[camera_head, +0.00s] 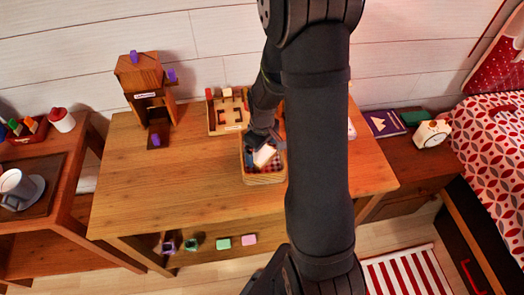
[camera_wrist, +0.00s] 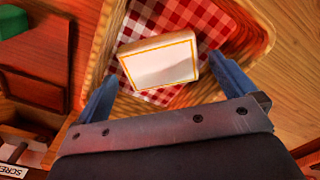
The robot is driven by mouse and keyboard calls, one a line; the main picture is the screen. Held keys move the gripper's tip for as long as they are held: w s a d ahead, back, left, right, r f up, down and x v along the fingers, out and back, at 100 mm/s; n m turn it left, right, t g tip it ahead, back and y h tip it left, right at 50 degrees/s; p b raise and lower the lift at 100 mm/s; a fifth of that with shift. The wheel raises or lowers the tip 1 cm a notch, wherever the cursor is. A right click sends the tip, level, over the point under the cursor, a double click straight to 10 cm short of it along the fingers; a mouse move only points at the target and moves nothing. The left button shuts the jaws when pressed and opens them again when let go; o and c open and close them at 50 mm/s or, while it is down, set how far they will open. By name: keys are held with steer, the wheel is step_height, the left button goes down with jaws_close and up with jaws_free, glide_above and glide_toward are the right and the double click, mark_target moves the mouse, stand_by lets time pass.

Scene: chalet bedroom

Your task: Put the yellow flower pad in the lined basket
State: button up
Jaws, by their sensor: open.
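The lined basket (camera_head: 265,180) stands on the wooden table, with a red-and-white checked cloth inside. In the wrist view its woven rim (camera_wrist: 264,38) and cloth show around a white pad with a yellow border (camera_wrist: 158,64). The pad is inside the basket over the cloth, turned slightly askew; no flower shows on its visible face. The pad also shows in the head view (camera_head: 264,156). My gripper (camera_head: 262,139) is over the basket. In the wrist view my gripper (camera_wrist: 162,75) is open, with a blue finger on each side of the pad; the right finger is very close to it.
A wooden maze-like tray (camera_head: 228,128) stands behind the basket, and a wooden tower (camera_head: 143,78) at the table's back left. The table's left front is clear. A side cabinet with a clock (camera_head: 432,133) and books (camera_head: 384,123) is at right. My arm hides part of the table.

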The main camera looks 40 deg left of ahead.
mark_target(262, 154)
step_height(262, 154, up, 11)
steer(key=shift+f, duration=0.2)
stand_by(0.4)
step_height(262, 154, down, 12)
steer(key=shift+f, duration=0.2)
steer(key=shift+r, duration=0.15)
stand_by(0.4)
